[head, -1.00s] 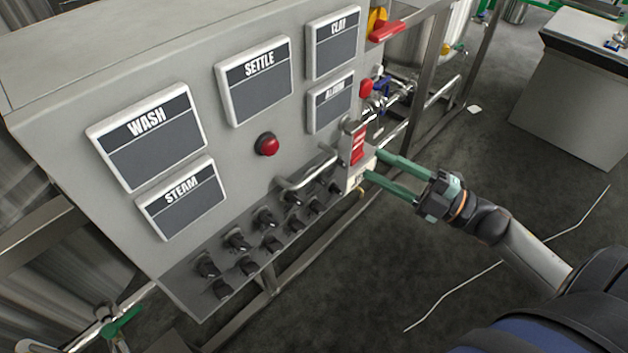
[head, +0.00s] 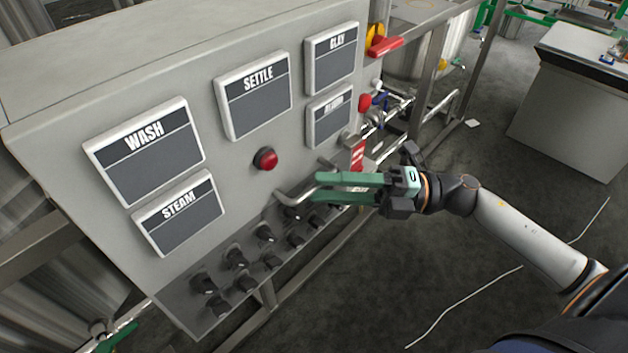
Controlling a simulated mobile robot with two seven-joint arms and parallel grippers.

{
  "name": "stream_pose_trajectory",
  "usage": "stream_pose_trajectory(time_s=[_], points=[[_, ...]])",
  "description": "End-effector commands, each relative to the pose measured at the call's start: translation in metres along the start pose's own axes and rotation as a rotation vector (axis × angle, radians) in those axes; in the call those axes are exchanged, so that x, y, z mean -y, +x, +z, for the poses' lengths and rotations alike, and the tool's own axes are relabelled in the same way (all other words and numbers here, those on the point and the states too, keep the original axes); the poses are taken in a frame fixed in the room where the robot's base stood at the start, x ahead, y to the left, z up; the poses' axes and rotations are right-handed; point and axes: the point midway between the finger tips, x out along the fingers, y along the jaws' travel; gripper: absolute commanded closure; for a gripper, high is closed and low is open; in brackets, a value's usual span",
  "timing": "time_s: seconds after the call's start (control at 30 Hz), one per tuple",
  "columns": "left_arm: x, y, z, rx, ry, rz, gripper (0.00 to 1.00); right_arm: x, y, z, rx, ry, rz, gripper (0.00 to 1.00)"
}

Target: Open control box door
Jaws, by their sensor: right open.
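The control box (head: 225,175) is a grey cabinet with a sloped front, and its front looks closed. A silver bar handle (head: 293,197) sits low on the front, above the knobs; its right part is hidden behind my right gripper. My right gripper (head: 318,187) has green fingers, is open, and points left at the handle's right part. I cannot tell whether a finger touches the handle. A red-labelled latch or tag (head: 358,155) shows just above the gripper, at the box's right edge. My left gripper is not in view.
Several black knobs (head: 236,259) line the lower panel. A red button (head: 265,158) and labelled screens such as WASH (head: 146,152) sit on the front. A red and yellow switch (head: 383,45) juts out at the right edge.

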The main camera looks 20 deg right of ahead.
Motion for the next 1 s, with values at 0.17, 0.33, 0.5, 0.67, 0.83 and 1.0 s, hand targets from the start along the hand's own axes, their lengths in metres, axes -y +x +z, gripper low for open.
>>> stream_pose_trajectory(time_s=[0.17, 0.33, 0.5, 0.67, 0.83, 1.0], points=[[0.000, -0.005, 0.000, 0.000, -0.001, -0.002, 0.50, -0.002, 0.020, 0.000, -0.001, -0.001, 0.002, 0.56], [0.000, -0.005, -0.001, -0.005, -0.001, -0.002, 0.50, -0.001, 0.027, 0.000, 0.000, 0.001, 0.001, 0.56], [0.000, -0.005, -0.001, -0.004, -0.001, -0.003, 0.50, 0.000, 0.028, 0.000, 0.000, 0.001, 0.001, 0.56], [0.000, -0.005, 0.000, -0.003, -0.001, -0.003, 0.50, 0.000, 0.027, 0.000, 0.000, 0.001, 0.001, 0.64], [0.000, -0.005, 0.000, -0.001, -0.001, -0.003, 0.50, 0.000, 0.027, 0.000, 0.000, 0.001, 0.000, 0.83], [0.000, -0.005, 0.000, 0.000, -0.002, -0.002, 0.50, 0.000, 0.027, 0.000, 0.000, 0.001, 0.000, 1.00]])
